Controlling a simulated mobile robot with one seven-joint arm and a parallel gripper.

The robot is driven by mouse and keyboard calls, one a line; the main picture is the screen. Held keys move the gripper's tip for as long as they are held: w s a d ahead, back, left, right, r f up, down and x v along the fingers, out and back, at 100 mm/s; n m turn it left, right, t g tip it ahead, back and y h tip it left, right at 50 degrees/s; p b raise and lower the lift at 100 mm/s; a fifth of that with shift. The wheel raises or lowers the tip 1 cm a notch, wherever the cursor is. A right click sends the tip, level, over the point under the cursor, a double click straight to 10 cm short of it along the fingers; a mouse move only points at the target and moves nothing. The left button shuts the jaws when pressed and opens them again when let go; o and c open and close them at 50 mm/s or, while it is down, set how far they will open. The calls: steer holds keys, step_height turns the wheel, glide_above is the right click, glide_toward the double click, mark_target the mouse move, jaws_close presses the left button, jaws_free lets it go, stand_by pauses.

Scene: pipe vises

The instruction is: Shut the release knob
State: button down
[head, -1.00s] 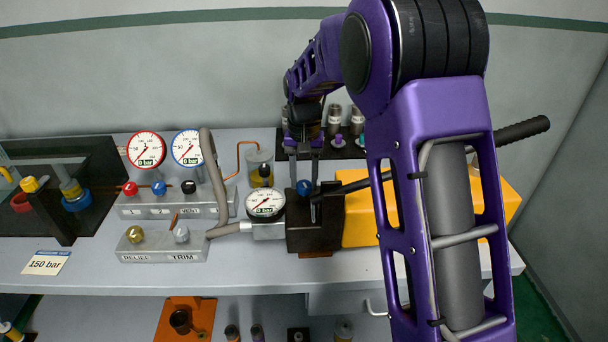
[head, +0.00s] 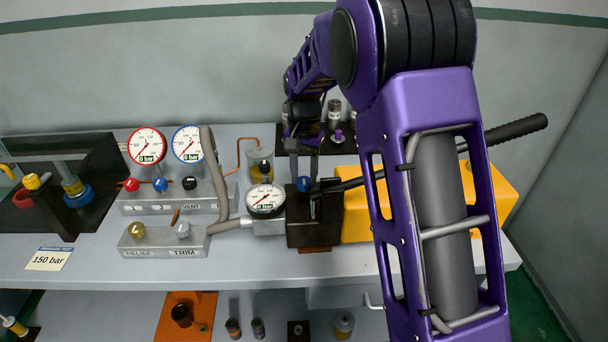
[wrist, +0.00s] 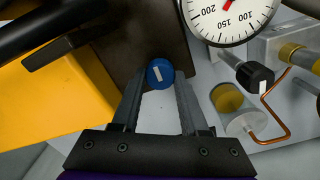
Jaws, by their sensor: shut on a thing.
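The release knob looks to be the round blue knob (head: 304,184) on top of the dark pump block (head: 312,228). In the wrist view the blue knob (wrist: 160,73) has a white mark on its top, tilted slightly off the picture's vertical. My gripper (wrist: 159,82) is shut on it, with one fingertip on each side. In the head view my gripper (head: 303,172) comes down on the knob from behind, partly hidden by my arm. The gauge (head: 266,200) beside the block reads 0 bar.
A black-gripped pump lever (head: 515,130) runs right over the yellow tank (head: 355,212). A grey hose (head: 215,175) and a valve block with RELIEF and TRIM knobs (head: 165,243) stand left. A glass jar (head: 261,165) with a copper tube is close behind the gauge.

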mark_target(304, 179)
steer(key=shift+c, duration=2.1)
jaws_free()
step_height(304, 179, up, 18)
steer(key=p, duration=0.1)
steer(key=shift+f, duration=0.25)
